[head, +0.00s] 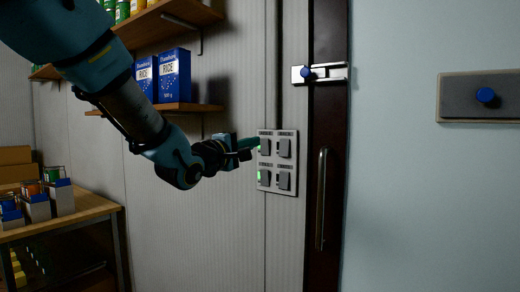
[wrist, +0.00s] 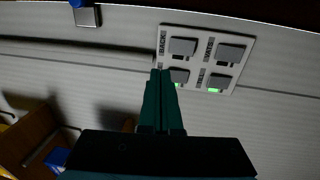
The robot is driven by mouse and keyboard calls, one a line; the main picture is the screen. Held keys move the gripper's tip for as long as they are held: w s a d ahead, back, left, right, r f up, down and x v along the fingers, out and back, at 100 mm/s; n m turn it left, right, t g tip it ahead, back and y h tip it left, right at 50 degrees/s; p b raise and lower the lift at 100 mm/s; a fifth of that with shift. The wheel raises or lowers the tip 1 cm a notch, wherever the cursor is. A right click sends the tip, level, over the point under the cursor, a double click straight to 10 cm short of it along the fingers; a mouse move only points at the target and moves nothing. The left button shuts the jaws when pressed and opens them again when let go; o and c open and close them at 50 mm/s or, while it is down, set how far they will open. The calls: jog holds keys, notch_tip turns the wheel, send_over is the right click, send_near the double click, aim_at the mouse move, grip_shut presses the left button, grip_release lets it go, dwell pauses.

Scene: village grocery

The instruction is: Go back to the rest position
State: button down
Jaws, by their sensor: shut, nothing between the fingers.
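My gripper (head: 252,143) is shut and empty, with its green fingers together. In the head view its tips are at the upper left switch of a light-coloured switch panel (head: 277,188) on the wall. The panel has several grey rocker switches, and green lights show at the two left ones. In the wrist view my gripper (wrist: 163,74) points at the panel (wrist: 193,59), with its tips over or just in front of one green-lit switch. I cannot tell whether the tips touch it. The fingers partly hide that switch.
Right of the panel are a dark door frame with a latch (head: 320,73) and a vertical handle (head: 321,198). Shelves with blue rice boxes (head: 174,75) are on the wall behind my arm. A wooden table (head: 90,210) with goods stands at lower left.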

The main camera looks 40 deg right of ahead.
jog(key=shift+s+a, duration=0.15)
jog(key=shift+a, duration=0.35)
jog(key=w+a+f+t+y, duration=0.2)
jog(key=w+a+f+y, duration=0.45)
jog(key=a+f, duration=0.4)
jog(key=w+a+f+t+y, duration=0.2)
jog(key=w+a+f+y, duration=0.45)
jog(key=a, duration=0.65)
jog(key=a+f+m+g+y, duration=0.2)
jog(key=a+f, duration=0.4)
jog(key=a, duration=0.5)
jog(key=s+a+f+m+g+y, duration=0.1)
jog(key=s+a+f+g, duration=0.1)
jog(key=s+a, duration=0.4)
jog(key=s+a+f+m+g+y, duration=0.1)
jog(key=s+a+f, duration=0.4)
jog(key=a, duration=0.5)
jog(key=shift+s+g+y, duration=0.6)
jog(key=shift+g+y, duration=0.2)
jog(key=shift+g, duration=0.4)
